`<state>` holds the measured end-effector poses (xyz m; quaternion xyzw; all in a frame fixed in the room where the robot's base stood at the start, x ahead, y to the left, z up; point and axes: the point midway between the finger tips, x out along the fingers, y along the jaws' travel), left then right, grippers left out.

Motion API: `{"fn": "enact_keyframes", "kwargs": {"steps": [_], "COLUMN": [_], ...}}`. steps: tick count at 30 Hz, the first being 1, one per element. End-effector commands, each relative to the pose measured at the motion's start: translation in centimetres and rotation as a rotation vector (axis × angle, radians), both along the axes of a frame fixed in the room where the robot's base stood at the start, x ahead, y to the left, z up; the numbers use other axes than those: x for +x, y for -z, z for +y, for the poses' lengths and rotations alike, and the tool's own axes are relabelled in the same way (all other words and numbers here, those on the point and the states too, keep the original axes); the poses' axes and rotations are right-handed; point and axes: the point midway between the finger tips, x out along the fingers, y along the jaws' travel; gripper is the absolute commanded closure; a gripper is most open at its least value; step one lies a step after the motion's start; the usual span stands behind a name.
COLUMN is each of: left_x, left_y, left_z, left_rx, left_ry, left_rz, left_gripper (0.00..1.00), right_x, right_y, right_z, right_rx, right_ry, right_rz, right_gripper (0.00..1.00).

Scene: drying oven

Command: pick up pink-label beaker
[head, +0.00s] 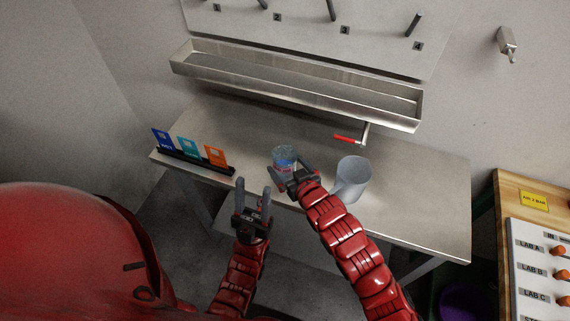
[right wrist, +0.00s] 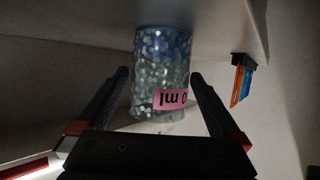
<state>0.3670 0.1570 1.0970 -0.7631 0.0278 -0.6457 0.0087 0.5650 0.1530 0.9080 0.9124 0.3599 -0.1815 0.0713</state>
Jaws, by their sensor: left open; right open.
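The pink-label beaker (head: 284,156) stands on the steel table in the head view, filled with pale, bluish granules. In the right wrist view the beaker (right wrist: 163,75) is between the two fingers, with its pink label (right wrist: 171,99) facing the camera. My right gripper (head: 287,171) is open at the beaker, a finger on each side; gaps show between fingers and glass in the wrist view (right wrist: 160,80). My left gripper (head: 254,190) is open and empty, at the table's front edge, left of and below the beaker.
A grey-white mug or jug (head: 353,175) stands close right of the beaker, beside my right arm. A rack with blue, teal and orange cards (head: 190,155) is at the table's left. A red-handled valve (head: 348,138) and steel trough (head: 290,88) are behind. The table's right side (head: 430,200) is clear.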

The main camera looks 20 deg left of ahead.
Motion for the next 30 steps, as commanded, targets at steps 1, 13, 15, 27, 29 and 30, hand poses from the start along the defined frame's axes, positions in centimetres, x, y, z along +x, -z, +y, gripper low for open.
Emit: {"fn": "enact_keyframes", "kwargs": {"steps": [1, 13, 15, 27, 29, 30], "left_x": [0.0, 0.0, 0.0, 0.0, 0.0, 0.0], "left_y": [-0.4, -1.2, -1.2, -1.2, -1.2, -1.2], "left_z": [0.0, 0.0, 0.0, 0.0, 0.0, 0.0], "left_rx": [0.000, 0.000, 0.000, 0.000, 0.000, 0.000], "left_ry": [0.000, 0.000, 0.000, 0.000, 0.000, 0.000], "left_rz": [0.000, 0.000, 0.000, 0.000, 0.000, 0.000], "left_gripper": [0.50, 0.50, 0.50, 0.50, 0.50, 0.50], "right_x": [0.4, 2.7, 2.7, 2.7, 2.7, 2.7], "right_y": [0.0, 1.4, 1.5, 1.5, 1.5, 1.5], "right_z": [0.5, 2.6, 2.6, 2.6, 2.6, 2.6], "right_rx": [-0.001, -0.001, -0.001, 0.000, -0.001, -0.001], "right_ry": [-0.002, 0.000, 0.000, 0.000, 0.000, 0.000], "right_rz": [0.001, -0.001, -0.001, 0.000, -0.001, -0.001], "right_gripper": [0.00, 0.00, 0.00, 0.45, 0.56, 0.63]}}
